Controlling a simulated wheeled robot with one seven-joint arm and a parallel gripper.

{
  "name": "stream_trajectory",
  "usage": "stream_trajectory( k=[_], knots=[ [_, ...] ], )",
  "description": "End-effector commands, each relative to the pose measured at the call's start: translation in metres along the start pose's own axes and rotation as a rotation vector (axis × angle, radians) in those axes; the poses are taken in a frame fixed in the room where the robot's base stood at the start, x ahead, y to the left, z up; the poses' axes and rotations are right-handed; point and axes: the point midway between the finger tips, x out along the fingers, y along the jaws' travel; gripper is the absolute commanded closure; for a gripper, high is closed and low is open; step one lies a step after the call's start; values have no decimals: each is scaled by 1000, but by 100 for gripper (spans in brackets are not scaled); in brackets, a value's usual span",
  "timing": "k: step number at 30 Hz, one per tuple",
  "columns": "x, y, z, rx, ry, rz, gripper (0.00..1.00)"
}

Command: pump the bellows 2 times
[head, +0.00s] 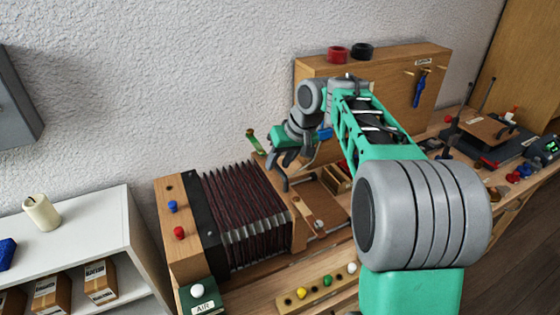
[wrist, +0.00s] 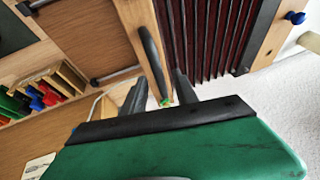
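The bellows (head: 245,217) has dark maroon pleats between a wooden board with blue and red knobs on the left and a wooden end board on the right. Its pleats are spread apart, and they also show in the wrist view (wrist: 207,35). In the wrist view a dark curved handle (wrist: 151,55) stands on the wooden end board. My gripper (wrist: 158,90) is open, with its two fingers apart and the handle's near end in line with the gap between them. I cannot tell whether they touch it. In the head view my gripper (head: 279,172) is above the bellows' right end.
A green box labelled AIR (head: 202,298) with a white knob stands at the bellows' front left. A strip with coloured pegs (head: 316,287) lies in front. A tall wooden panel (head: 432,62) stands behind my arm. A white shelf (head: 105,225) is at left.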

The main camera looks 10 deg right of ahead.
Motion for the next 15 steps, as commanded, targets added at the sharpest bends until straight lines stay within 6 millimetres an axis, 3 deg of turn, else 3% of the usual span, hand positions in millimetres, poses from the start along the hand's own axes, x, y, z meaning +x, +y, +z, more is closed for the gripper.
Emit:
stream_trajectory(
  k=[2,15],
  knots=[
    [0,0,0,1,0,0,65],
    [-1,2,0,2,1,1,100]
  ],
)
